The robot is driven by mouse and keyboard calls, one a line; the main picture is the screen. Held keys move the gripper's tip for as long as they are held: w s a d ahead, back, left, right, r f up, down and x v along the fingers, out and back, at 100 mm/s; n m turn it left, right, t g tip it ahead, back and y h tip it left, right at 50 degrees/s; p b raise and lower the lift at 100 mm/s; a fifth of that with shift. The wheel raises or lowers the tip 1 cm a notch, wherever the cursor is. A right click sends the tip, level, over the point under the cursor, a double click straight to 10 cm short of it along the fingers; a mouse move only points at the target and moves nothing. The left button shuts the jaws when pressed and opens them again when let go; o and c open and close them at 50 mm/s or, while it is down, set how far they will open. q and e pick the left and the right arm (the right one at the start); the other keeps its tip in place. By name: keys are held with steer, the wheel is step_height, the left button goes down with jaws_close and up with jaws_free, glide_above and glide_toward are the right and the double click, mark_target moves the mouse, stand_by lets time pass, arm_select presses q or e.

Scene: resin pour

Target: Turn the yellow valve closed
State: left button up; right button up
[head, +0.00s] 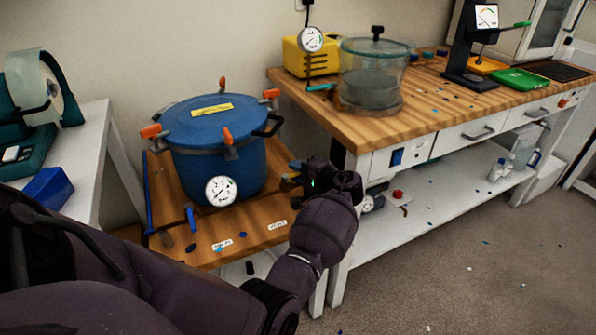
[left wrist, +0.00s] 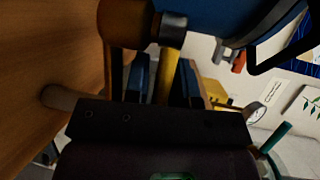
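The blue pressure pot (head: 218,150) stands on a wooden-topped stand, with a dial gauge on its front. My left gripper (head: 296,178) is at the pot's right side, low by its wall. In the head view the gripper hides the yellow valve. In the left wrist view a narrow yellow bar, seemingly the valve's handle (left wrist: 166,72), stands between the two blue-padded fingers of my left gripper (left wrist: 163,80). The pads lie close along both sides of it and appear shut on it. The valve's body and exact turn angle are hidden. My right gripper is not in view.
The stand's wooden top (head: 255,225) bears small labels and blue bits. To the right, a workbench (head: 430,100) carries a yellow pump (head: 305,58) and a glass chamber (head: 373,80). A white table (head: 90,135) stands at the left. Floor at the lower right is open.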

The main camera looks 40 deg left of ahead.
arm_select(q)
steer(key=c, duration=0.4)
jaws_close()
